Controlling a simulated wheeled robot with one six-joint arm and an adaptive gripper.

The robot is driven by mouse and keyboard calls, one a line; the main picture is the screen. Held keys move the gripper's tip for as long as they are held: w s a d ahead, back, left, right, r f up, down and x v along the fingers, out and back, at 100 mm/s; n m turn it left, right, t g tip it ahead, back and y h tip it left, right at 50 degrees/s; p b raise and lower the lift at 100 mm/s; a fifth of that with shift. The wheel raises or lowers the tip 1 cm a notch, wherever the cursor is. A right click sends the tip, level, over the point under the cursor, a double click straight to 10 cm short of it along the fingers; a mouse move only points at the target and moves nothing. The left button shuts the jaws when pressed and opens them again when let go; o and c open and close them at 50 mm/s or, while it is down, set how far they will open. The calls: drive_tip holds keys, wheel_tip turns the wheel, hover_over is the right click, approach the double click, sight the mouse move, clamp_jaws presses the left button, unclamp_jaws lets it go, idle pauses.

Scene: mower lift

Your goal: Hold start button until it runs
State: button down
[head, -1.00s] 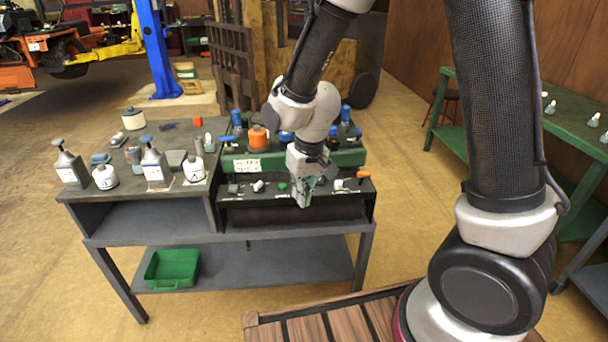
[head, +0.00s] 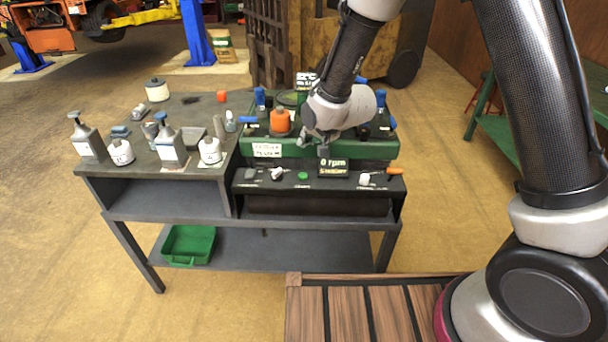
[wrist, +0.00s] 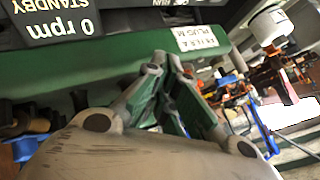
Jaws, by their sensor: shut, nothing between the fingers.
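The control panel (head: 222,187) is the sloped dark front strip of the bench, below the green unit. A small round green button (head: 303,176) sits on it, left of the display; its label is too small to read. The display (head: 333,168) reads "0 rpm", and in the wrist view (wrist: 60,30) it reads "0 rpm STANDBY", upside down. My gripper (head: 323,152) is above and behind the display, apart from the button. In the wrist view its fingers (wrist: 166,62) meet at their tips with nothing between them. The button is not seen in the wrist view.
The green unit (head: 378,150) carries an orange-topped canister (head: 280,122) and blue-capped parts. An orange-handled lever (head: 394,171) is at the panel's right. Bottles (head: 170,146) crowd the bench's left side. A green bin (head: 188,246) sits on the lower shelf.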

sight(306, 174)
drive_tip(key=shift+f, duration=0.1)
drive_tip(key=shift+f, duration=4.3)
drive_tip(key=shift+f, duration=0.15)
drive_tip(key=shift+f, duration=0.25)
drive_tip(key=shift+f, duration=0.5)
drive_tip(key=shift+r, duration=0.9)
